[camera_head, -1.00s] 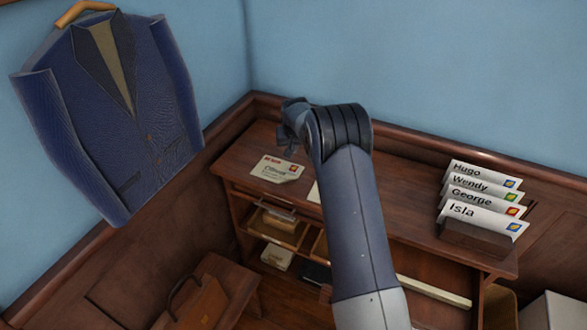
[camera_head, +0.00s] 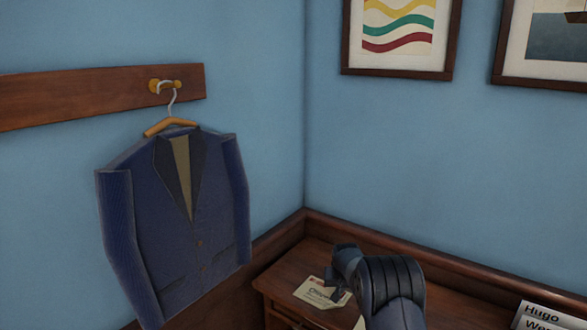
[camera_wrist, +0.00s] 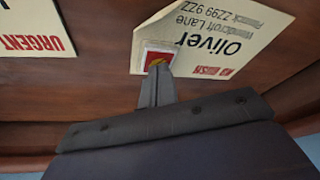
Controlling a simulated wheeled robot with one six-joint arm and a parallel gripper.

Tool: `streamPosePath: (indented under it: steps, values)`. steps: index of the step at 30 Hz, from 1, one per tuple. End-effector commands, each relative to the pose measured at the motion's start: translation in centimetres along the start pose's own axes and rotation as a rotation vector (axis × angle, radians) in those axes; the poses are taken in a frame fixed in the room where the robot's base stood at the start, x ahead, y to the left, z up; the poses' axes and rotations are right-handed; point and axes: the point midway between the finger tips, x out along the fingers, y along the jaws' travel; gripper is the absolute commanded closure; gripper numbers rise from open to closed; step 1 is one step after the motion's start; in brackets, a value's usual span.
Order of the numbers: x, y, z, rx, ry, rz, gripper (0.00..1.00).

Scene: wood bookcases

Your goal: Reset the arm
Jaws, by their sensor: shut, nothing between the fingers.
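My gripper (camera_head: 340,284) hangs at the end of my dark arm above the far left end of the wooden desk. In the wrist view its closed fingers (camera_wrist: 158,84) are together with nothing between them. Past the fingertips lies a cream envelope (camera_wrist: 215,38) with the name Oliver; it also shows in the head view (camera_head: 312,292), partly hidden by the gripper. I cannot tell how far the fingertips are above it. Most of my arm is below the head view.
The desk top (camera_head: 300,262) meets the walls at the corner. A blue jacket (camera_head: 215,235) hangs from a peg rail (camera_head: 70,95) on the left. A Hugo card (camera_head: 540,311) shows at lower right. Framed pictures (camera_head: 400,70) hang above. A paper marked URGENT (camera_wrist: 30,28) lies beside the envelope.

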Motion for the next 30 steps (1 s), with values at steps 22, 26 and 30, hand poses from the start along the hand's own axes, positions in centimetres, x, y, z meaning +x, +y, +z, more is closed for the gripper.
streamPosePath:
  steps: [22,26,30]
  values:
    - [-4.8,0.0,-1.9,-0.001,-0.008,0.001,1.0]
    - [-2.3,0.0,-0.8,-0.001,-0.007,0.001,1.0]
    - [0.2,0.0,0.2,0.0,-0.005,0.001,1.0]
